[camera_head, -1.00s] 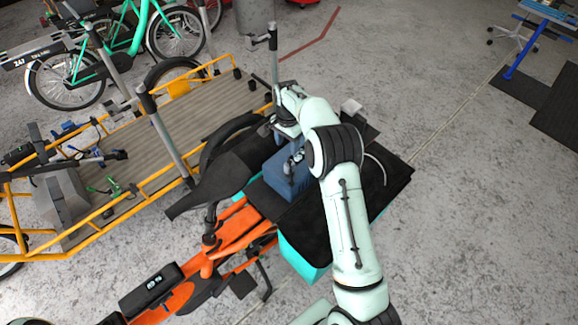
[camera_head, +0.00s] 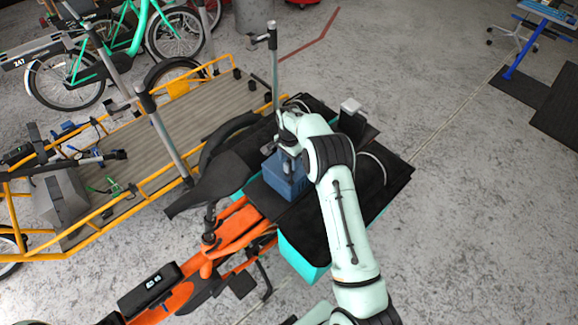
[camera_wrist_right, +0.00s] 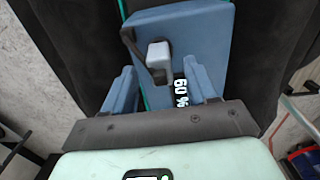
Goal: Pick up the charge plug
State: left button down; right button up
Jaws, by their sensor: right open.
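The charge plug (camera_wrist_right: 158,56) is a light grey block with a dark cable. It sits on top of a blue battery box (camera_wrist_right: 192,22) with a "60 %" display, in the right wrist view. The blue box also shows in the head view (camera_head: 286,186), on the black rear deck of the orange bike. My right gripper (camera_wrist_right: 160,84) is open, its two blue fingers either side of and a little nearer than the plug, apart from it. In the head view the right gripper (camera_head: 290,160) is over the box and hides the plug. My left gripper is out of view.
A yellow-framed cargo bed (camera_head: 150,140) with upright posts and loose parts lies to the left. The orange bike's black saddle (camera_head: 215,180) is close left of the box. A small white box (camera_head: 350,105) stands behind right. Open floor lies to the right.

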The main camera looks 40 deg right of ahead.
jog(key=shift+w+f, duration=0.1)
jog(key=shift+f, duration=0.55)
grip_shut()
